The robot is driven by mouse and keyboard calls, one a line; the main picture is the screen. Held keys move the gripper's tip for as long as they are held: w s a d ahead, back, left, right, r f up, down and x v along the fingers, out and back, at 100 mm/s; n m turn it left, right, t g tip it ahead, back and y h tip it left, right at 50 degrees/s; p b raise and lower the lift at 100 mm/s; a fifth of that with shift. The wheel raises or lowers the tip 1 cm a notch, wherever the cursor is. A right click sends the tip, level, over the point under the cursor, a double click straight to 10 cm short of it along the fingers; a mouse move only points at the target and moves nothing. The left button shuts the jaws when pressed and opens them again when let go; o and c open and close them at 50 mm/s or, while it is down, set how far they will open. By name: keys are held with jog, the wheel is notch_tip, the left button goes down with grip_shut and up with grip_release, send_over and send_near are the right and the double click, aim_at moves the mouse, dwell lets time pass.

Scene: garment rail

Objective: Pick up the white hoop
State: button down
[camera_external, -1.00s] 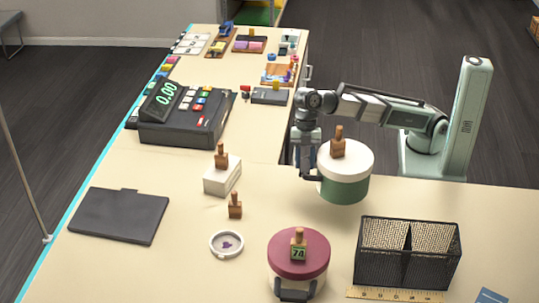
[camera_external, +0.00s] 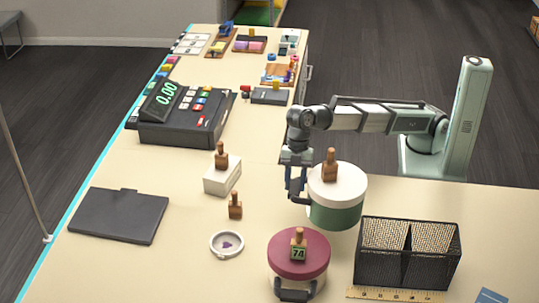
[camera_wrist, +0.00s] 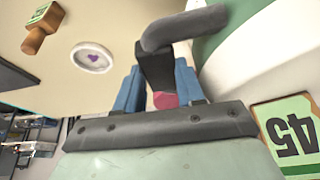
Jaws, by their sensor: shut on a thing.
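The white hoop (camera_external: 214,251) lies flat on the table in the external view, a white ring around a pale centre with a small purple mark. It also shows at the upper left of the wrist view (camera_wrist: 76,63), apart from my gripper. My gripper (camera_external: 297,190) is shut on the dark handle (camera_wrist: 190,27) of a round green box with a white lid (camera_external: 350,186). A wooden stamp (camera_external: 329,166) stands on that lid. The gripper is behind and to the right of the hoop. I cannot tell whether the green box touches the table.
A maroon-lidded round box (camera_external: 285,262) with a stamp marked 74 stands right of the hoop. A wooden stamp (camera_external: 235,207) stands just behind the hoop. A black mesh bin (camera_external: 385,265), a white block (camera_external: 222,178), a dark flat pad (camera_external: 118,215) and a cash register (camera_external: 180,125) surround the area.

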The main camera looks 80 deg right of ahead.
notch_tip(320, 180, down, 9)
dwell(0.6)
jog(key=shift+f, duration=0.1)
jog(key=c, duration=0.7)
grip_release()
jog(key=v, duration=1.1)
jog(key=shift+d, duration=0.1)
jog(key=shift+d+r, duration=0.15)
jog(key=shift+r, duration=0.35)
jog(key=shift+c, duration=2.4)
